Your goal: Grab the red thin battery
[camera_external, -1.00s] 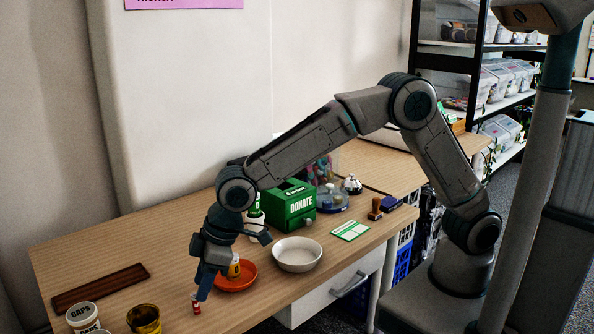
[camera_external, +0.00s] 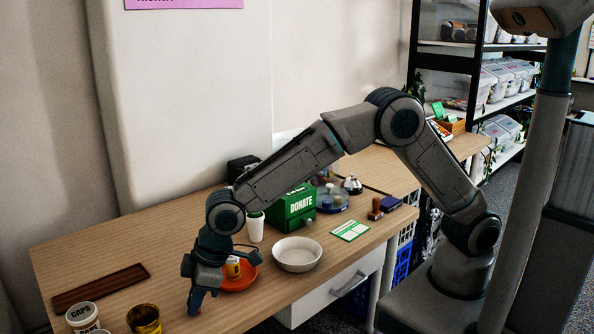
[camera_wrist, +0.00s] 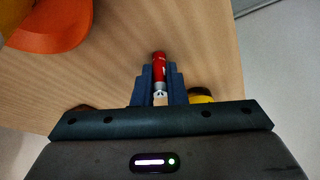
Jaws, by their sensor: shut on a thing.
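The red thin battery (camera_wrist: 159,68) shows in the wrist view between the two dark blue fingers of my gripper (camera_wrist: 159,84). Its silver end points toward the palm and its red part sticks out past the fingertips. My gripper is shut on it. In the external view my gripper (camera_external: 197,300) points down at the table's front edge. I cannot tell whether the battery touches the table.
An orange dish (camera_external: 240,282) with a yellow item in it stands beside my gripper. A white bowl (camera_external: 298,254) and a green donate box (camera_external: 293,209) are to the right. A yellow cup (camera_external: 145,319) and a caps tub (camera_external: 82,318) are left. A brown tray (camera_external: 100,287) lies behind them.

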